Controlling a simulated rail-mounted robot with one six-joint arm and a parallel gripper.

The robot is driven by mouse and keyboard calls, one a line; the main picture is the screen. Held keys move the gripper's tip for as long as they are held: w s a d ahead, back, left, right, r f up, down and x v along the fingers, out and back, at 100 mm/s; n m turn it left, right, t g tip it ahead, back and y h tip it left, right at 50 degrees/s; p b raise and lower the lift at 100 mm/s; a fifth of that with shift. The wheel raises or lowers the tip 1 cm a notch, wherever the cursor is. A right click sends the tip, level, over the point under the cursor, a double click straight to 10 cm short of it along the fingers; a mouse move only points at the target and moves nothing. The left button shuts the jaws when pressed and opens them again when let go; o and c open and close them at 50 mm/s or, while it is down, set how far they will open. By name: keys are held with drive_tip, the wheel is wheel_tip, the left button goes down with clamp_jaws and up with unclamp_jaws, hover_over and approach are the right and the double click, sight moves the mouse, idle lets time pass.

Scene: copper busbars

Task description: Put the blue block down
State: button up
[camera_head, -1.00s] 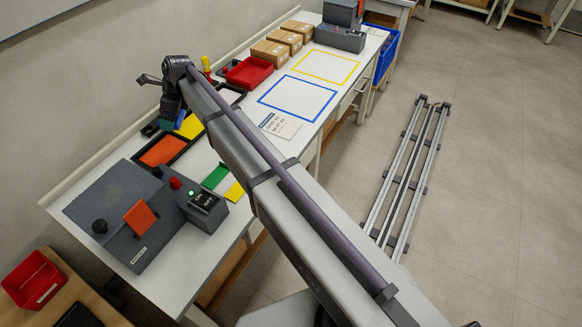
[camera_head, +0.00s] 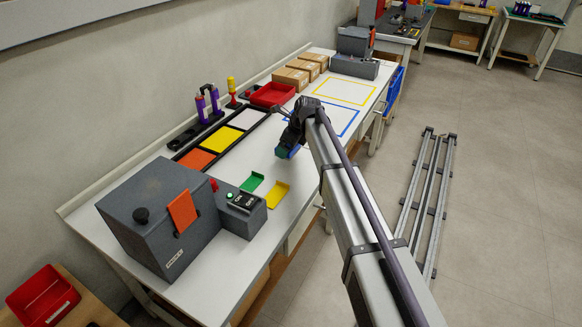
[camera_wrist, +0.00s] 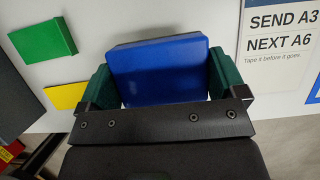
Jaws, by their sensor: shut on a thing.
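My gripper (camera_head: 290,146) is over the white table, near the blue-outlined square (camera_head: 348,131), which my arm partly hides. In the wrist view the blue block (camera_wrist: 160,68) sits between the green pads of my gripper (camera_wrist: 161,80), which is shut on it. In the head view only a bit of the blue block (camera_head: 295,152) shows under the gripper. White table top shows around the block in the wrist view. I cannot tell how high the block is above the table.
A black tray with orange (camera_head: 196,160), yellow (camera_head: 222,140) and white sections lies to the left. A green piece (camera_head: 252,182) and a yellow piece (camera_head: 272,195) lie nearby. A grey machine (camera_head: 160,215) stands in front left. A printed sign (camera_wrist: 285,40) is right of the block.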

drive_tip(key=shift+f, duration=0.2)
wheel_tip(320, 180, down, 4)
drive_tip(key=b, duration=0.3)
drive_tip(key=shift+b, duration=0.35)
drive_tip(key=shift+s+r+p, duration=0.1)
drive_tip(key=shift+r+p, duration=0.2)
drive_tip(key=shift+r, duration=0.05)
drive_tip(key=shift+f, duration=0.25)
drive_tip(key=o, duration=0.6)
drive_tip(key=p+v, duration=1.1)
drive_tip(key=v, duration=0.1)
drive_tip(key=shift+r, duration=0.25)
drive_tip(key=shift+d, duration=0.1)
